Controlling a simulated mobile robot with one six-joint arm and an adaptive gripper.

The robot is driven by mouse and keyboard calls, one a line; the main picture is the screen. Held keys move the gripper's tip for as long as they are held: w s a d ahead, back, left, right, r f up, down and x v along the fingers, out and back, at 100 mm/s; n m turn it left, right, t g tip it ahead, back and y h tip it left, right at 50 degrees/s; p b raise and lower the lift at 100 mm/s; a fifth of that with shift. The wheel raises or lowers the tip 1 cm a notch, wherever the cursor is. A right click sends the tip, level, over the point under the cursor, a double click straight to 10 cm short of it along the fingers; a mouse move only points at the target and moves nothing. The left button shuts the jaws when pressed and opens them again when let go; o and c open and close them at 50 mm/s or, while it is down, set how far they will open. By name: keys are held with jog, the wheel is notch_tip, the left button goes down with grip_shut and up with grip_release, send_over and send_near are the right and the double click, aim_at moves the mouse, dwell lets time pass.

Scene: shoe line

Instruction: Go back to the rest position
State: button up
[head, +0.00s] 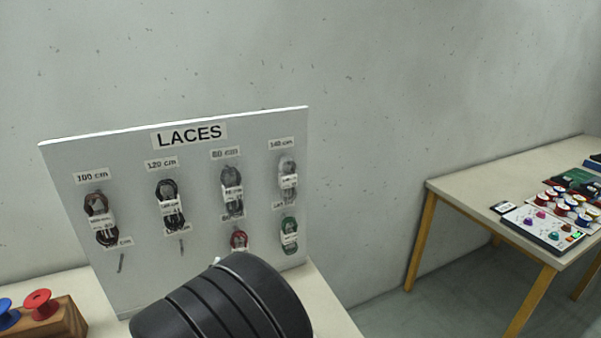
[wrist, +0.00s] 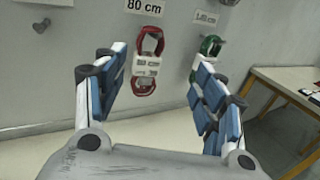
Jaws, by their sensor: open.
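My gripper (wrist: 157,92) shows in the wrist view with its two blue-padded fingers spread wide and nothing between them. It faces the lower part of the lace board (head: 205,245). A red lace bundle (wrist: 148,62) with a paper band hangs on the board beyond the gap between the fingers, under an 80 cm label. A green lace bundle (wrist: 211,46) hangs to the right, partly hidden by the right finger. In the head view, a dark rounded part of my arm covers the board's lower middle, and the gripper itself is hidden.
The board, headed LACES, also holds several dark and grey bundles in its upper row. Two lower-left pegs (head: 121,263) are bare. A wooden block (head: 55,322) with blue and red spools stands at lower left. Another table (head: 470,190) with spools stands right, with open floor before it.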

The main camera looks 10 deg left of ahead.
jog(key=w+d+r+m+g+h, duration=0.1)
jog(key=d+r+m+h, duration=0.25)
jog(key=d, duration=0.45)
jog(key=w+d+r+m+g+h, duration=0.1)
jog(key=d+r+m+h, duration=0.25)
jog(key=d, duration=0.45)
jog(key=s+d+r+m+g+h, duration=0.1)
jog(key=s+d+m+g+h, duration=0.25)
jog(key=d, duration=0.55)
jog(key=s+d+r+m+g+h, duration=0.1)
jog(key=s+d+m+g, duration=0.25)
jog(key=d+m, duration=0.45)
jog(key=s+d+m+g+y, duration=0.1)
jog(key=s+d+m+g, duration=0.35)
jog(key=s+d, duration=0.35)
jog(key=s+a+m+y, duration=0.2)
jog(key=s+m+y, duration=0.2)
jog(key=s+m, duration=0.2)
jog(key=s+a+m+y, duration=0.3)
jog(key=s+m+y, duration=0.2)
jog(key=s+m, duration=0.2)
jog(key=shift+s+a+f+m, duration=0.3)
jog(key=shift+a, duration=0.05)
